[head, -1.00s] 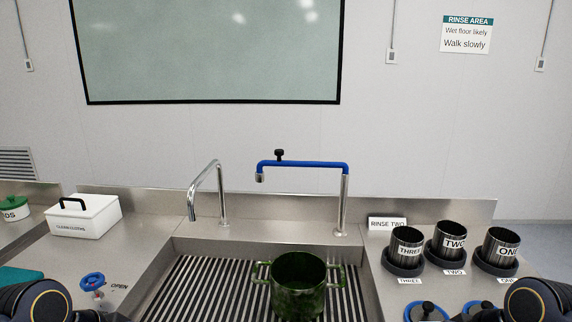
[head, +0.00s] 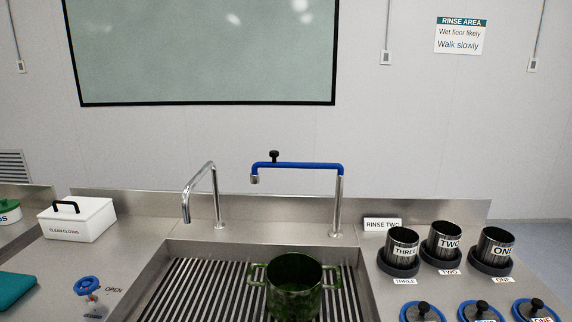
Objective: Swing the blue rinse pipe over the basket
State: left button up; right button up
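The blue rinse pipe (head: 308,169) is a horizontal arm on an upright steel post (head: 337,207) behind the sink. It points left from the post, with a black knob (head: 274,156) on top and a short downward nozzle (head: 254,179) at its left end. The nozzle appears above and behind the sink's back edge. A dark green two-handled pot (head: 294,290) stands on the slatted sink floor in front of the pipe. Nothing else in view looks like a basket, and I cannot tell whether the pot is it. Neither of my grippers is in view.
A plain steel spout (head: 200,190) stands left of the blue pipe. Labelled black cups (head: 402,246) and knobbed lids (head: 422,311) are on the right counter. A blue valve handle (head: 88,285) and a white box (head: 76,219) are on the left. The slatted sink floor (head: 205,290) is otherwise clear.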

aim_at(255, 175)
jog(key=i+j+z, duration=0.15)
jog(key=z, duration=0.25)
jog(key=i+j+z, duration=0.15)
jog(key=z, duration=0.25)
jog(key=i+j+z, duration=0.15)
jog(key=j+z, duration=0.25)
jog(key=l, duration=0.1)
